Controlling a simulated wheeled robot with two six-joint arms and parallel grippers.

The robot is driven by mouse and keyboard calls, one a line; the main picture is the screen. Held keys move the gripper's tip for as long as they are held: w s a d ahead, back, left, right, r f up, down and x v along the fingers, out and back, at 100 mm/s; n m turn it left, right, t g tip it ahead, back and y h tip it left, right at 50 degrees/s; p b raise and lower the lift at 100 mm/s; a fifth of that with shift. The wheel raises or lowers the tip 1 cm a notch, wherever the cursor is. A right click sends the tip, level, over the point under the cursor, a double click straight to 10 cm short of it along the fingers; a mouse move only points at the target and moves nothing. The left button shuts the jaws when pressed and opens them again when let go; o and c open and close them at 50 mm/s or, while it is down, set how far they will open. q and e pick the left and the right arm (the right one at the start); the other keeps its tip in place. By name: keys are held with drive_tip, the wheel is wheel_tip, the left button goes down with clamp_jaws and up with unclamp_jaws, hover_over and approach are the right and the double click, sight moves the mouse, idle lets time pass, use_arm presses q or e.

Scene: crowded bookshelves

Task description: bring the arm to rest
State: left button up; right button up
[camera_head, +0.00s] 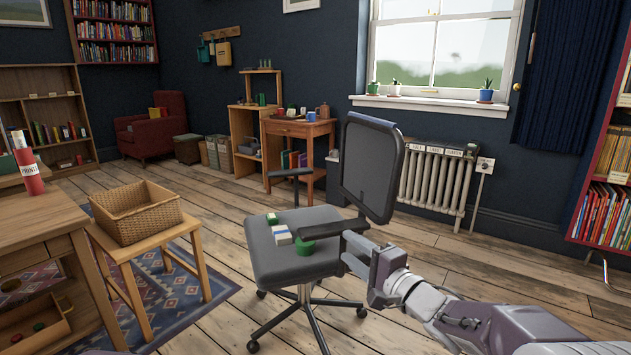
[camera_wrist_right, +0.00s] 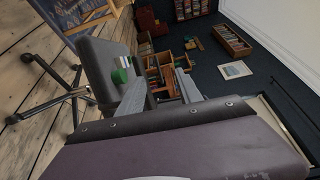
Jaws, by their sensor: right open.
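My right arm comes in from the lower right in the head view. Its gripper (camera_head: 354,252) is beside the office chair (camera_head: 290,262), in front of the backrest's lower part and at the right edge of the seat. In the right wrist view the two fingers of the right gripper (camera_wrist_right: 160,90) stand apart with nothing between them. The green round thing also shows in the wrist view (camera_wrist_right: 119,76), close to one finger. My left gripper is not in view.
A wicker basket (camera_head: 140,212) sits on a wooden stool (camera_head: 150,246) at the left. A desk (camera_head: 40,235) stands beside it. A radiator (camera_head: 437,178) and a bookshelf (camera_head: 606,180) line the right side. Floor between chair and bookshelf is clear.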

drive_tip(key=s+d+f+g+h+p, duration=0.3)
drive_tip(key=s+d+h+p, duration=0.2)
drive_tip(key=d+h+p, duration=0.3)
drive_tip(key=s+d+f+n+g+h+p, duration=0.1)
drive_tip(key=s+f+n+g, duration=0.5)
drive_tip(key=s, duration=0.5)
drive_tip(key=s+d+f+n+g+p, duration=0.1)
drive_tip(key=s+f+n+g, duration=0.4)
drive_tip(key=s+f, duration=0.4)
use_arm(q)
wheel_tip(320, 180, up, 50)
drive_tip(key=p, duration=3.8)
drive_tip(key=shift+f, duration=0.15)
use_arm(e)
wheel_tip(320, 180, up, 39)
drive_tip(key=shift+s+a+r+n, duration=0.15)
drive_tip(key=shift+s+r+n, duration=0.05)
drive_tip(key=shift+s+n, duration=0.2)
